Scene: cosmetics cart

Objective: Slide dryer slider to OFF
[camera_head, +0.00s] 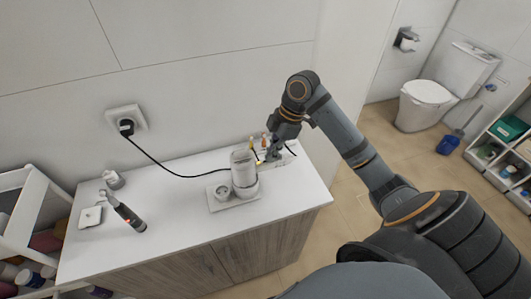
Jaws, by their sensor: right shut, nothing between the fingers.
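My right gripper (272,156) reaches down from the right to the back right of the white counter, and its fingers are shut with nothing between them. It is just right of a clear and white cylinder (243,170). A black cord (165,168) runs from the wall plug to behind this cylinder, and a short dark piece of cord shows right of my gripper. I cannot make out the dryer or its slider for sure; the spot at my fingertips is small and partly hidden by the gripper. My left gripper is out of view.
The cylinder and a small cup (222,191) stand on a pale tray (236,205). A dark-handled tool (129,216) and a white square dish (90,217) lie on the left of the counter (170,222). A wall socket (125,118) is behind. The front middle is clear.

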